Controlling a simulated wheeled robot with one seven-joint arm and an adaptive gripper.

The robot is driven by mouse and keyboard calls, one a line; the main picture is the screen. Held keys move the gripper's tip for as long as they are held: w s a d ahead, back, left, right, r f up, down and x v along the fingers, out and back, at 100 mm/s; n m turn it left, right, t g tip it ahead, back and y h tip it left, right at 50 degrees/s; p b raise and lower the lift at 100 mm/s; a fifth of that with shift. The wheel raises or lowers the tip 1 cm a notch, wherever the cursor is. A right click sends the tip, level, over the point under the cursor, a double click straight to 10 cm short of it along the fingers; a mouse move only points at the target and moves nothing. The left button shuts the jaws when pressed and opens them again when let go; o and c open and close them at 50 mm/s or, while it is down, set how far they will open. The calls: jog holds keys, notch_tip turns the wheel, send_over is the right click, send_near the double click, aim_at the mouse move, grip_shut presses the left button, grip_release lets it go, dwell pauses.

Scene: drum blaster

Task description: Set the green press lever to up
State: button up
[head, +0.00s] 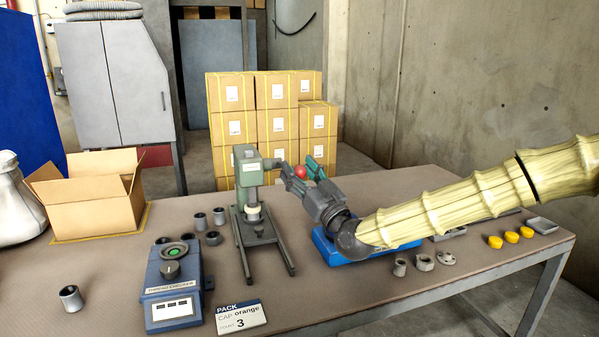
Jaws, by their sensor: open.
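The green press (249,172) stands upright on the table, on a dark two-legged base, in the head view. A red ball knob (300,172) shows just right of the press head; the lever arm bearing it is mostly hidden behind my gripper. My gripper (298,166) reaches in from the right. Its fingers are open, with the red knob showing between the fingertips. Whether a finger touches the knob I cannot tell.
A blue label device (173,297) and several grey cups stand left of the press. A PACK card (241,317) lies in front. A blue tray (325,248) sits under my arm. Grey parts and yellow caps (511,236) lie right. An open carton (95,195) stands back left.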

grip_shut()
jog(key=shift+r, duration=0.1)
jog(key=shift+r, duration=0.1)
